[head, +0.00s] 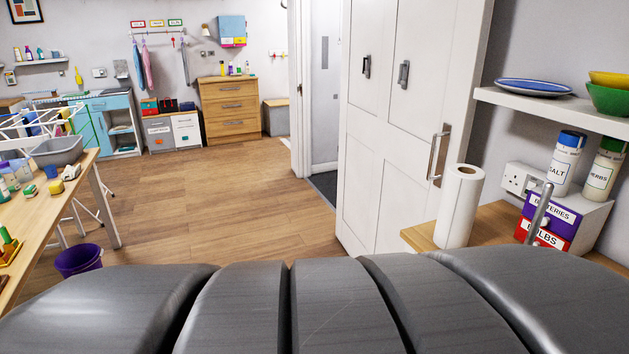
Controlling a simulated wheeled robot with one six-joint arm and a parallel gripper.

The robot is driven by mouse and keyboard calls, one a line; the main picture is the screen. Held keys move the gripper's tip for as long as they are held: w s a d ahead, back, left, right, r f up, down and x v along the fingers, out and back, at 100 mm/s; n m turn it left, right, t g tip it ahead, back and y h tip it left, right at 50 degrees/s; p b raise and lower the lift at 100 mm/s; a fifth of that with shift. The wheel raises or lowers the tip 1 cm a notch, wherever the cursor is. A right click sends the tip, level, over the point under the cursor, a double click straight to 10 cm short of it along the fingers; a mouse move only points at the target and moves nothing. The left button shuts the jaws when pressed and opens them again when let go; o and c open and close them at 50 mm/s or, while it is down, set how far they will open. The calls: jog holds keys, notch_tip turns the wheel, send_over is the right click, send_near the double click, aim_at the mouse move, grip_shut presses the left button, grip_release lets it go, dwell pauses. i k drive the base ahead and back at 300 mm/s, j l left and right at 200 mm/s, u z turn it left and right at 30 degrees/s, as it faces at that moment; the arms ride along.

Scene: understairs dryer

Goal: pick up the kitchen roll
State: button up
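The kitchen roll (461,207) is a white upright cylinder with a hole in its top. It stands near the left end of a wooden worktop (423,236) at the right of the head view. The dark grey body part across the bottom hides part of the worktop's front. A thin metal rod (540,212) rises just right of the roll; I cannot tell what it belongs to. My gripper is not in view.
Purple and red boxes (549,215), a salt jar (564,163) and a herbs jar (604,168) are right of the roll. A shelf (545,108) with plates and bowls hangs above. White doors (400,120) stand behind. A purple bucket (80,262) is left; the middle floor is clear.

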aim_at(464, 183)
jog(key=z, duration=1.6)
